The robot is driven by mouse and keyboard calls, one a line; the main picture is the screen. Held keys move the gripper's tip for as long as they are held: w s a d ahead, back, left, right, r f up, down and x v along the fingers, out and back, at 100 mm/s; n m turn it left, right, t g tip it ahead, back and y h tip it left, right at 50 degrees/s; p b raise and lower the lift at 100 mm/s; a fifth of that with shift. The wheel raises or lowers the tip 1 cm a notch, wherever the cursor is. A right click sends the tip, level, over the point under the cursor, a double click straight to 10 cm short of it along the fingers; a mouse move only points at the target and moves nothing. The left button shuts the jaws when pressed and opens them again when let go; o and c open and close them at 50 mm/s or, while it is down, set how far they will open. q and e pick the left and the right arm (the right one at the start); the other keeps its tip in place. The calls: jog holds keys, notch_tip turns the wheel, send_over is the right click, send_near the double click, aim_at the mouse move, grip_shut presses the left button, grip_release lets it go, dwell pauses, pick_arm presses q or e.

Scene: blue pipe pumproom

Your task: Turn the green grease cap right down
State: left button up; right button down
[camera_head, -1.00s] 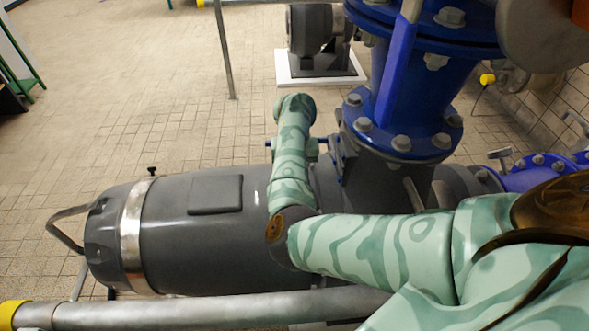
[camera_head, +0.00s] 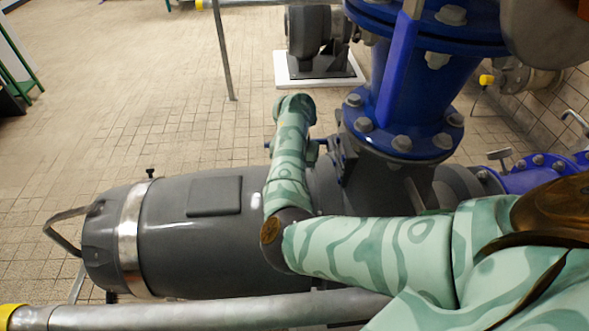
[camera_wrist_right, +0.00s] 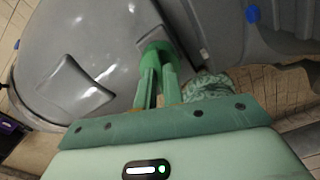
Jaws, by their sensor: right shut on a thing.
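The green grease cap (camera_wrist_right: 157,47) shows in the right wrist view as a small bright green round piece against the grey pump housing (camera_wrist_right: 110,40). My right gripper (camera_wrist_right: 158,63) has its green fingers closed on the cap, one on each side. The fingertips partly hide the cap, and its threads and seat cannot be seen. In the head view my right arm reaches over the pump (camera_head: 215,235), and its forearm and hand hide the cap and gripper. My left gripper is in neither view.
A blue flanged pipe (camera_head: 405,85) rises close beside my right arm. A grey pipe (camera_head: 200,312) with a yellow end runs along the front. A smaller dark pump (camera_head: 315,45) stands on a white plinth behind.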

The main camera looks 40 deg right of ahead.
jog(key=c, duration=1.5)
grip_release()
jog(key=shift+f, duration=0.1)
